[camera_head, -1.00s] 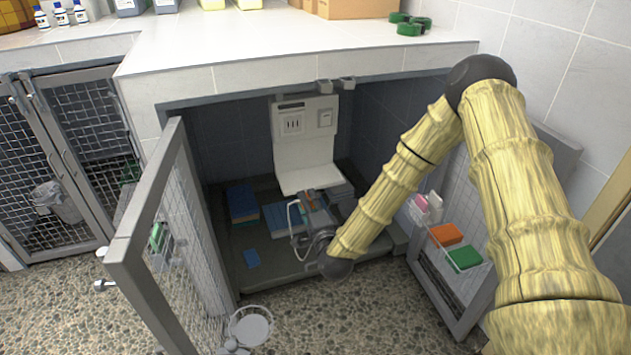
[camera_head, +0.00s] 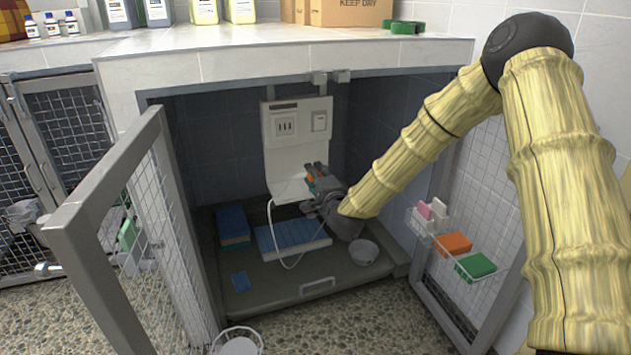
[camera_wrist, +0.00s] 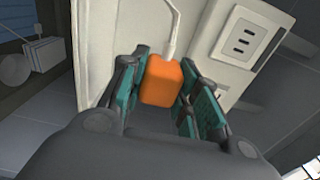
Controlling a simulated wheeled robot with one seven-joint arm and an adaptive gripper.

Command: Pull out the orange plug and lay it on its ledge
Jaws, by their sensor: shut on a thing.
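My gripper (camera_head: 317,174) is shut on the orange plug (camera_wrist: 163,80), with a teal-padded finger on each side of it in the wrist view. In the head view only a little of the plug shows between the fingers. A white cord (camera_head: 271,235) loops down below the gripper. The white wall panel (camera_head: 287,153) carries a slotted socket (camera_head: 285,127), which looks empty; it also shows in the wrist view (camera_wrist: 243,43). The pale ledge (camera_head: 285,191) juts out at the panel's foot, left of the gripper. Whether plug and ledge touch, I cannot tell.
The open mesh door (camera_head: 100,215) stands at the left, and another mesh panel with a wire basket (camera_head: 440,245) at the right. A blue mat (camera_head: 290,236), folded towels (camera_head: 232,227) and a bowl (camera_head: 364,252) are on the kennel floor. The counter (camera_head: 300,50) hangs overhead.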

